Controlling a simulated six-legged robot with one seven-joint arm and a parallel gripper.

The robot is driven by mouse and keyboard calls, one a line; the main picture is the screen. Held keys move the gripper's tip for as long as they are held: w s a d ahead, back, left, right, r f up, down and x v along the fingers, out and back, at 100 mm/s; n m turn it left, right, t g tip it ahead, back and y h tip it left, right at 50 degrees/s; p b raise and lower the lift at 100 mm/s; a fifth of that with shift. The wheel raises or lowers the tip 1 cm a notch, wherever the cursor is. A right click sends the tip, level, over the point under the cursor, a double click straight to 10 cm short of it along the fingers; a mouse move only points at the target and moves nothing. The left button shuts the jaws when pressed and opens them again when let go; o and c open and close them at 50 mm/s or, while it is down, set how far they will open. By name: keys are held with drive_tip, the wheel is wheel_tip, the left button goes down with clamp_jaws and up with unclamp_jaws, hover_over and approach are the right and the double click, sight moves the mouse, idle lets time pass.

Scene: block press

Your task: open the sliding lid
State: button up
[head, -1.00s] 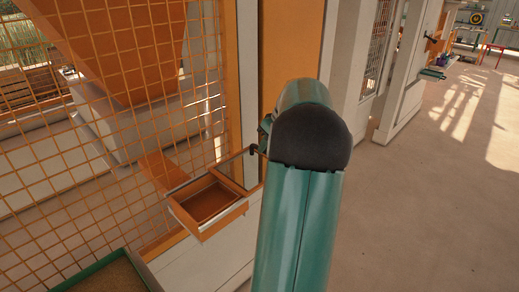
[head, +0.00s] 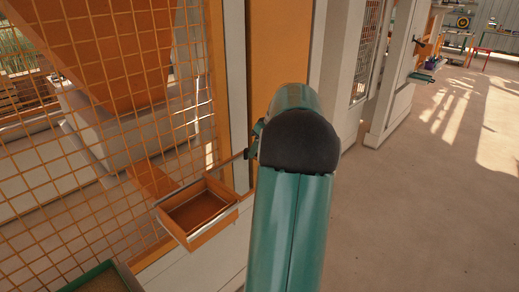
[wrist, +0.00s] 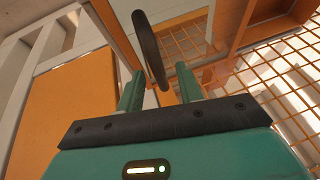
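An orange open-topped box (head: 197,212) with pale edges juts from the wall beside the mesh, left of my arm in the head view. A thin pale rail runs from its back edge toward my gripper. A dark elongated handle (wrist: 150,48) stands between my gripper's two green fingers (wrist: 160,84) in the wrist view. The fingers are apart, with gaps beside the handle; contact is not clear. In the head view my arm hides most of my gripper. I cannot tell exactly where the lid's edges are.
Orange wire mesh (head: 110,130) fills the left side. A green-rimmed tray (head: 100,278) lies at the lower left. An orange and white wall (head: 272,60) stands behind my arm. Open floor (head: 430,210) lies to the right.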

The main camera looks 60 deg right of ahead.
drive_tip(key=v, duration=1.3)
drive_tip(key=shift+s+r, duration=0.25)
drive_tip(key=shift+r, duration=0.1)
drive_tip(key=shift+d, duration=0.1)
drive_tip(key=w+a, duration=0.4)
drive_tip(key=a, duration=0.5)
drive_tip(key=w+a+n+g, duration=0.1)
drive_tip(key=w+a, duration=0.3)
drive_tip(key=a, duration=0.5)
drive_tip(key=w+a, duration=0.4)
drive_tip(key=a, duration=0.5)
drive_tip(key=s+a+f, duration=0.3)
drive_tip(key=a, duration=0.6)
drive_tip(key=s+a+f+n+t, duration=0.1)
drive_tip(key=s+a+f, duration=0.2)
drive_tip(key=a, duration=0.6)
drive_tip(key=s+a+f+n+h, duration=0.1)
drive_tip(key=s+a+f, duration=0.2)
drive_tip(key=a, duration=0.5)
drive_tip(key=shift+s+a+f+t, duration=0.35)
drive_tip(key=shift+s+a+t, duration=0.05)
drive_tip(key=shift+s, duration=0.4)
drive_tip(key=shift+d, duration=0.2)
